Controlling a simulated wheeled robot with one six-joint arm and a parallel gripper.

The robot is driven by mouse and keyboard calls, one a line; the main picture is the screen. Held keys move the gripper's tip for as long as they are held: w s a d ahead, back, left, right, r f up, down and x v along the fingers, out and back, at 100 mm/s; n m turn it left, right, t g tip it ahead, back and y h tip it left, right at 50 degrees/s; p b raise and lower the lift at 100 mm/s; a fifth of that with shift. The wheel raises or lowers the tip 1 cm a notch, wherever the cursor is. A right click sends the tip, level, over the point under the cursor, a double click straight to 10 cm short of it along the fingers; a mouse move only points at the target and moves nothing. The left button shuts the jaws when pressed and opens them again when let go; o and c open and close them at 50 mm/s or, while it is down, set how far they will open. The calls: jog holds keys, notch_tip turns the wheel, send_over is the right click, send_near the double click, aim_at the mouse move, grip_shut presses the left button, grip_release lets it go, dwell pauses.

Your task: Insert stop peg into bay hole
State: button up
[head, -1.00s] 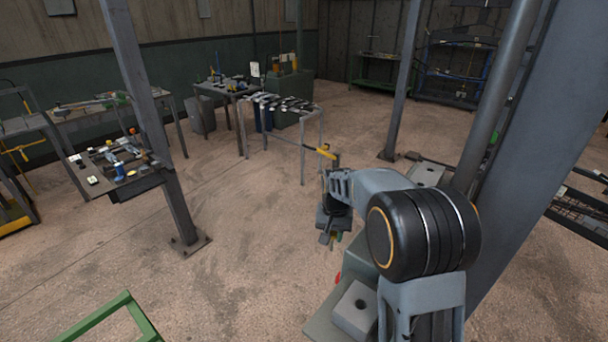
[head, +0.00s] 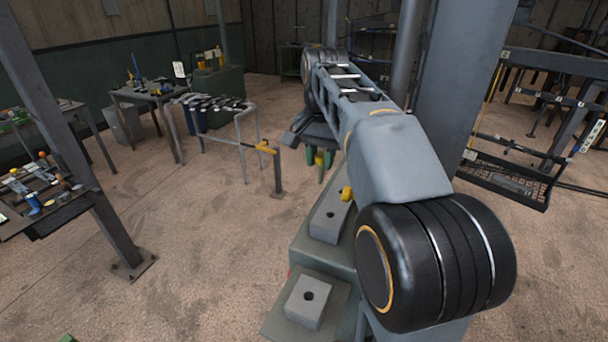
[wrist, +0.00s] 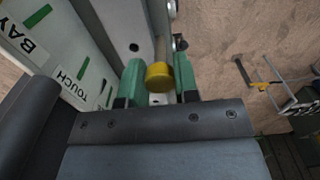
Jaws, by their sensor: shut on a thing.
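The stop peg has a yellow head (wrist: 159,76) and a grey shaft, seen in the wrist view. My gripper (wrist: 158,82) has green fingers shut around the peg just by its head. In the head view my gripper (head: 318,157) hangs over the far end of the grey-green base, and a bit of yellow shows between its fingers. A grey block with a dark hole (head: 331,214) lies on the base, nearer than the gripper. A second holed block (head: 309,297) is closer to me. The wrist view shows a hole (wrist: 133,47) left of the peg. The peg's tip is not clearly visible.
A white panel (wrist: 62,52) lettered BAY and TOUCH lies left of the gripper in the wrist view. A yellow knob (head: 347,193) shows beside my arm. A grey post (head: 465,90) stands close on the right. A rack with a yellow-tipped bar (head: 265,148) stands left.

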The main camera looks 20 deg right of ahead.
jog(key=s+a+r+m, duration=0.1)
jog(key=s+r+m, duration=0.3)
jog(key=s, duration=0.3)
jog(key=shift+s+r, duration=0.2)
notch_tip(320, 180, down, 6)
jog(key=b, duration=0.4)
dwell(0.6)
jog(key=shift+r, duration=0.1)
dwell(1.8)
jog(key=shift+f+b, duration=0.35)
jog(key=shift+f, duration=0.35)
jog(key=shift+r+p, duration=0.45)
jog(key=shift+p, duration=0.3)
dwell(1.8)
jog(key=shift+f, duration=0.35)
dwell(0.3)
